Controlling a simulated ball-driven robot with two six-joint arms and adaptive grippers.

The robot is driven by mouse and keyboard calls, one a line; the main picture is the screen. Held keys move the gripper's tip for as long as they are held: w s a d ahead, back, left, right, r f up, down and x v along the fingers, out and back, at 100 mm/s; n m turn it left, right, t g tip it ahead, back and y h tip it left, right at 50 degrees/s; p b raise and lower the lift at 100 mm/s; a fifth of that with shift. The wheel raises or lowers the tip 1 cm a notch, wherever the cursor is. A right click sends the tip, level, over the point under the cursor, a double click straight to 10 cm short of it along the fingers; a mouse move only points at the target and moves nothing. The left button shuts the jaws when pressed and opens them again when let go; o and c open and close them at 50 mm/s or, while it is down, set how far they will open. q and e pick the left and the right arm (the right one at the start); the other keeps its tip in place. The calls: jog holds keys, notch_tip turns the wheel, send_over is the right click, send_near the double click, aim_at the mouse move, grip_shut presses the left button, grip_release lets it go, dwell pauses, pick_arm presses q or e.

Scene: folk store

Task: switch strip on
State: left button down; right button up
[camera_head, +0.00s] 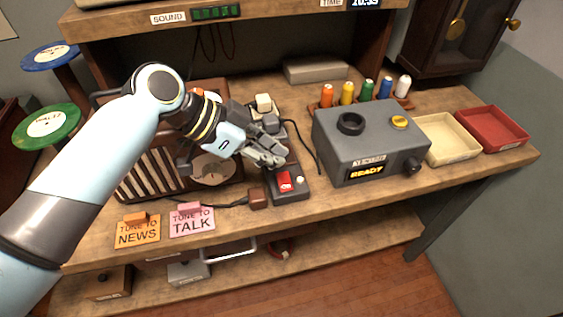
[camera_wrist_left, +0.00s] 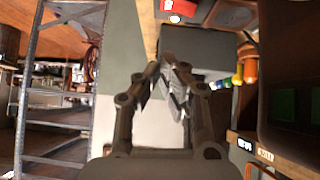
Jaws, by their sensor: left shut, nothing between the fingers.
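The dark power strip (camera_head: 291,196) lies on the wooden bench. Its red rocker switch (camera_head: 285,182) is at the near end, with a small pale round spot beside it. Whether the switch is on or off I cannot tell. The red switch also shows at the top edge of the left wrist view (camera_wrist_left: 183,7). My left gripper (camera_head: 277,161) is shut and empty, just behind and above the switch, and hides the middle of the strip. Contact is not visible. Its fingertips meet in the left wrist view (camera_wrist_left: 171,62). My right gripper is not in view.
A grey machine (camera_head: 370,140) reading READY stands right of the strip, with colored spools behind it. A wooden radio (camera_head: 150,172) stands left, partly behind my arm. A brown plug (camera_head: 258,198) and two tune cards lie in front. Cream (camera_head: 452,156) and red trays are far right.

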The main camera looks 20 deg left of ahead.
pick_arm(q)
jog(key=v, duration=0.6)
jog(key=shift+s+b, duration=0.3)
jog(key=shift+b, duration=0.1)
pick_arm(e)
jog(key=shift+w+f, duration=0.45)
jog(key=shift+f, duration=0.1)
pick_arm(q)
jog(key=shift+r, duration=0.15)
